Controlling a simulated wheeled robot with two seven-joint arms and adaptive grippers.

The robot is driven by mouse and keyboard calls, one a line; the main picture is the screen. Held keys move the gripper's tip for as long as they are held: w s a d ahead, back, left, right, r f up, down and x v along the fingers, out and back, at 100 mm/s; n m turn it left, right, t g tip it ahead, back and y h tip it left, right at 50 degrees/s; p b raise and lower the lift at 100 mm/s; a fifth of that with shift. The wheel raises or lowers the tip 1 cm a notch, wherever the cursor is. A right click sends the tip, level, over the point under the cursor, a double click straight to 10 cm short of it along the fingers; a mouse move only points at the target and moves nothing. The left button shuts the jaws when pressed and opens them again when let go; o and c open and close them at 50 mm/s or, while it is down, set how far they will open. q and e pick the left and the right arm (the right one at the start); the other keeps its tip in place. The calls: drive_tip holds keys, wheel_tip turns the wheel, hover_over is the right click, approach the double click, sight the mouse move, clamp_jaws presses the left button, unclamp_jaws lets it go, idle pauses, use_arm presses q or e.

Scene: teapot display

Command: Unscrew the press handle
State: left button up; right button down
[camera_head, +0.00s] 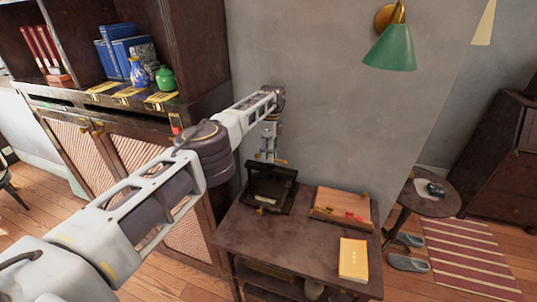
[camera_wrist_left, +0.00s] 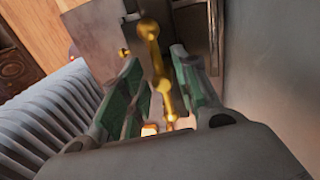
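The dark book press (camera_head: 270,190) stands on the table's back left, below my left gripper. Its brass handle (camera_wrist_left: 177,64) is a bar with round knobs, seen close in the left wrist view. A small brass end of it shows beside the gripper in the head view. My left gripper (camera_head: 266,157) points down over the press; in the left wrist view (camera_wrist_left: 165,90) its green-padded fingers are apart, one on each side of the handle. Gaps show between the pads and the brass. The lower part of the screw is hidden. My right gripper is not in view.
The brown table (camera_head: 290,245) also holds a wooden board (camera_head: 342,204) with a red item and a yellow book (camera_head: 353,259). A dark cabinet (camera_head: 185,60) with books and vases stands left. The grey wall is close behind. A green lamp (camera_head: 390,48) hangs at upper right.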

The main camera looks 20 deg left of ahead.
use_arm(q)
drive_tip(key=shift+r, duration=0.2)
wheel_tip(320, 180, up, 10)
drive_tip(key=shift+f, duration=0.2)
idle(0.7)
idle(0.5)
